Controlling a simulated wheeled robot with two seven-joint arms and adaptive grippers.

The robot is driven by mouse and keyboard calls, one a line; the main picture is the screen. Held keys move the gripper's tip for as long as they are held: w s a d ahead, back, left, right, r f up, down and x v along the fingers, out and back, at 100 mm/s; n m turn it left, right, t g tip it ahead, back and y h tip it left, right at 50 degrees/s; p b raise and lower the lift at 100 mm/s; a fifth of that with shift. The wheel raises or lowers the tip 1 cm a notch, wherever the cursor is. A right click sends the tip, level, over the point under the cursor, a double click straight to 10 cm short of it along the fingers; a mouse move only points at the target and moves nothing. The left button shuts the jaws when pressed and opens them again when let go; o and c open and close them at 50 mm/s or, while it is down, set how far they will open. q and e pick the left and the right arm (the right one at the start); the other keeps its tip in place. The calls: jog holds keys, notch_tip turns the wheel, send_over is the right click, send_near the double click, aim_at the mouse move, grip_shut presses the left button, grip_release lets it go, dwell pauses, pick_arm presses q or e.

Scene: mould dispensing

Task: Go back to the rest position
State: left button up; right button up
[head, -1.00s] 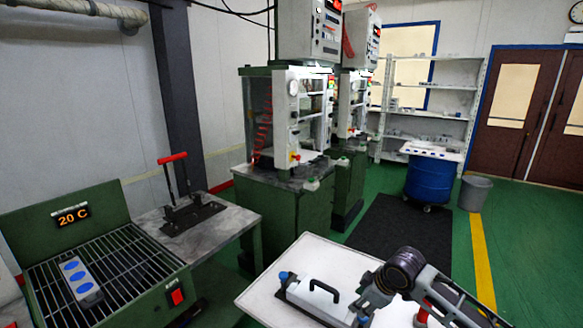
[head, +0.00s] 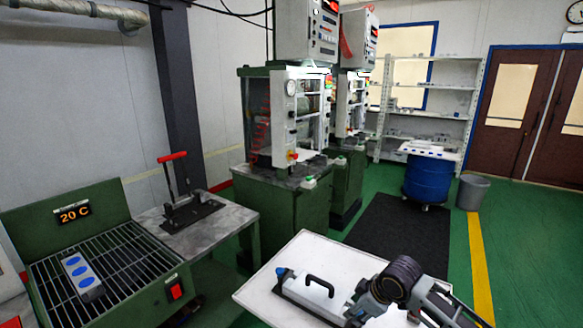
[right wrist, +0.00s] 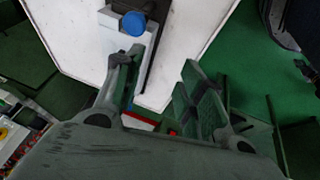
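My right gripper (head: 354,312) is over the front part of the white table, at the near end of a white device with a black handle (head: 315,288). In the right wrist view my right gripper (right wrist: 160,78) has its two fingers spread apart with nothing between them. Part of the white device with a blue round knob (right wrist: 133,23) shows beyond the left finger there. I cannot tell whether a finger touches the device. My left gripper is not in view.
The white table (head: 265,290) stands at the bottom centre. A green grated cooling bench (head: 135,262) showing 20 C holds a grey mould piece with blue ovals (head: 82,275). A lever press (head: 188,212) stands on a grey side table. Green-based machines (head: 285,205) stand behind.

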jog(key=s+a+f+m, duration=0.1)
jog(key=s+a+f, duration=0.15)
jog(key=s, duration=0.25)
jog(key=s+a+f+m, duration=0.2)
jog(key=s+a, duration=0.1)
jog(key=s, duration=0.3)
jog(key=s+d+f+m+h, duration=0.1)
jog(key=s+d+f+m, duration=0.2)
jog(key=s, duration=0.4)
jog(key=s+d+m+h, duration=0.1)
jog(key=s+d+m, duration=0.2)
jog(key=s+d, duration=0.3)
jog(key=s+f+g, duration=0.2)
jog(key=s+f, duration=0.1)
jog(key=f, duration=3.1)
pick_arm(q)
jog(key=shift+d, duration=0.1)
pick_arm(e)
jog(key=s+d+f, duration=0.2)
jog(key=s+f, duration=0.7)
jog(key=s, duration=0.2)
jog(key=s+d+f+g, duration=0.1)
jog(key=s+d+f, duration=0.1)
jog(key=s+f, duration=0.8)
jog(key=shift+s+d+h, duration=0.3)
jog(key=shift+s+d, duration=0.1)
